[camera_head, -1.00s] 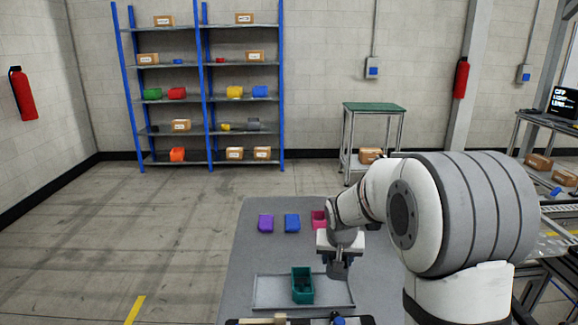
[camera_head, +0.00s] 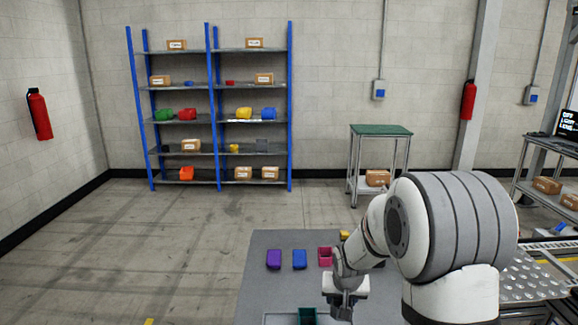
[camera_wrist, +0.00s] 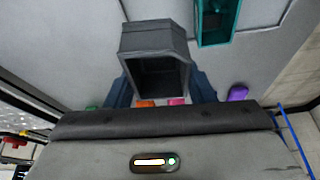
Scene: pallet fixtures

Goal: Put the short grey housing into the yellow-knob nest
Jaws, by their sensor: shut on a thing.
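A grey housing (camera_wrist: 155,42) fills the middle of the wrist view, with its dark open hollow facing the camera. My gripper (camera_wrist: 160,84) is shut on it, with one dark blue finger on each side. In the head view my gripper (camera_head: 345,300) hangs low over the grey table, to the right of the teal bin. The housing is hard to make out there, near the bottom edge. The yellow-knob nest is not visible in either current view.
A teal bin (camera_head: 307,316) stands on a tray at the picture's bottom edge. Purple (camera_head: 273,259), blue (camera_head: 299,259) and pink (camera_head: 325,256) bins stand in a row on the table (camera_head: 258,285). Shelving (camera_head: 213,120) stands against the back wall.

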